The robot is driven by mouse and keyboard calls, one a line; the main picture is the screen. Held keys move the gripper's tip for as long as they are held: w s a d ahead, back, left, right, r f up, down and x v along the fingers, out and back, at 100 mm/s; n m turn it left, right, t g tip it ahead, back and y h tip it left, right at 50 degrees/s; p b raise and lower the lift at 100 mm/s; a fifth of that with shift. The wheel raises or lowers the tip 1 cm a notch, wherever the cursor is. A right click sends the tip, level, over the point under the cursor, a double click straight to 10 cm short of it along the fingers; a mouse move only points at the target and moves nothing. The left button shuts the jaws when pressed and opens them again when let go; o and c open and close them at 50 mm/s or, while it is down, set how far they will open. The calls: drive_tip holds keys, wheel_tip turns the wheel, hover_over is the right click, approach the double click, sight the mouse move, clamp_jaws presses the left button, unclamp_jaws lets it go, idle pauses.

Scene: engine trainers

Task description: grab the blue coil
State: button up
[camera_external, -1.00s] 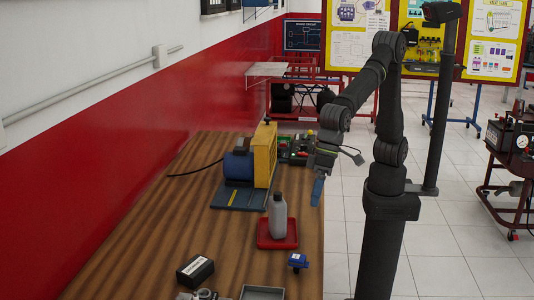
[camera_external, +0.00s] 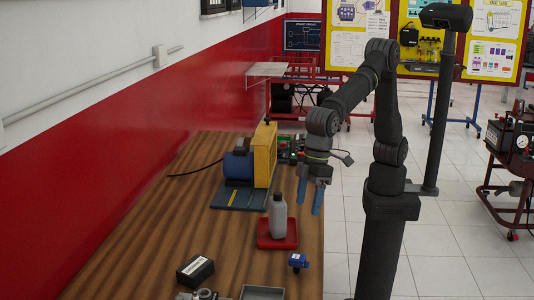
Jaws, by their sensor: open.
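The blue coil (camera_external: 298,261) is a small blue block with a dark lower part, near the right edge of the wooden table in the external view. My gripper (camera_external: 309,203) is open and empty, with two blue fingers pointing down. In the picture it is above the coil, to the right of the grey bottle, and clearly apart from the coil. Nothing hides the coil.
A grey bottle (camera_external: 278,216) stands on a red tray (camera_external: 263,243), close to the coil. A blue and yellow machine (camera_external: 264,154) stands behind. A black box (camera_external: 195,270) and a grey tray (camera_external: 262,293) are in front. The left-middle wood (camera_external: 150,235) is clear.

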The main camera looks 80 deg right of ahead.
sight(297, 257)
drive_tip(key=a+f+n, duration=0.1)
drive_tip(key=f+n, duration=0.2)
drive_tip(key=f, duration=0.3)
drive_tip(key=w+a+f+n+g+h, duration=0.1)
drive_tip(key=f+n, duration=0.2)
drive_tip(key=f, duration=0.3)
drive_tip(key=w+a+f+n+h, duration=0.1)
drive_tip(key=a+f+n, duration=0.1)
drive_tip(key=f+n, duration=0.2)
wheel_tip(297, 257, down, 2)
drive_tip(key=shift+w+f, duration=0.1)
drive_tip(key=shift+f, duration=0.1)
drive_tip(key=c, duration=0.9)
